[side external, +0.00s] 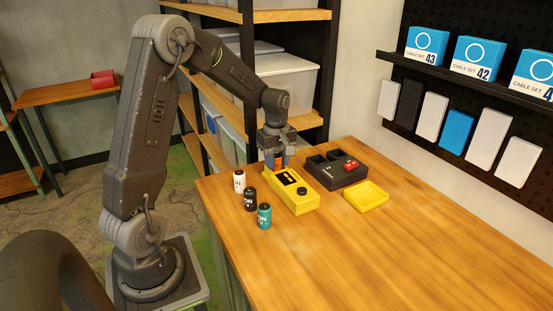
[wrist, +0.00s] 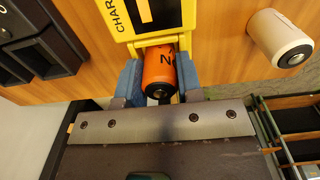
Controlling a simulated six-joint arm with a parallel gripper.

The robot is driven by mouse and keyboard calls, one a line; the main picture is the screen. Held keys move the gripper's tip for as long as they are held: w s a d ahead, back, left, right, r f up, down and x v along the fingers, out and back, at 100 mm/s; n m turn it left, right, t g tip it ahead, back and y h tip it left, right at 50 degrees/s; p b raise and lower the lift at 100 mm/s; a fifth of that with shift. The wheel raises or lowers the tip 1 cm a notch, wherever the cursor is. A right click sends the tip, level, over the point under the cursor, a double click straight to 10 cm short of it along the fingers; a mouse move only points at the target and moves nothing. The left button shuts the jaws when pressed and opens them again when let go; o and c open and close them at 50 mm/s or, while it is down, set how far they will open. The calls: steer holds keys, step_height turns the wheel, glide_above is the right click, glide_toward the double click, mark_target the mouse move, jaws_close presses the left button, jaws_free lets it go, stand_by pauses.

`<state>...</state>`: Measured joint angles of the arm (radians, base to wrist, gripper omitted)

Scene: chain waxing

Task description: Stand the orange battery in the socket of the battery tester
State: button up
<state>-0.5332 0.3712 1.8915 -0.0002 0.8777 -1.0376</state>
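The orange battery (wrist: 160,70) is between the blue fingers of my gripper (wrist: 158,88), which look closed against its sides. In the side external view my gripper (side external: 276,160) points down at the far end of the yellow battery tester (side external: 301,192), with a bit of orange between its fingers. In the wrist view the tester (wrist: 121,28) lies just beyond the battery, and yellow shows around the battery's far end. The battery's terminal end faces the wrist camera. The socket is mostly hidden by the battery and fingers, so I cannot tell whether the battery is seated.
A white battery (side external: 239,181), a black battery (side external: 250,198) and a teal battery (side external: 264,216) stand left of the tester. A dark compartment tray (side external: 350,177) with a red item and a yellow dish (side external: 366,196) lie to its right. The table front is clear.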

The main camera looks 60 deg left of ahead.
mark_target(276, 156)
steer(key=o, duration=0.4)
steer(key=shift+o, duration=0.2)
step_height(276, 156, up, 12)
steer(key=s+d+r+m+t, duration=0.1)
steer(key=s+d+r+m, duration=0.1)
steer(key=s+d+m, duration=0.3)
steer(key=s+d+r+m+t, duration=0.1)
steer(key=d+r+m, duration=0.1)
steer(key=d, duration=0.4)
steer(key=s+d+f+m+t, duration=0.2)
steer(key=s+d+m+t, duration=0.1)
steer(key=s+d+m, duration=0.7)
steer(key=shift+s+d+m+t, duration=0.2)
steer(key=shift+s+m+t, duration=0.1)
steer(key=shift+s+m, duration=0.25)
steer(key=shift+f, duration=0.1)
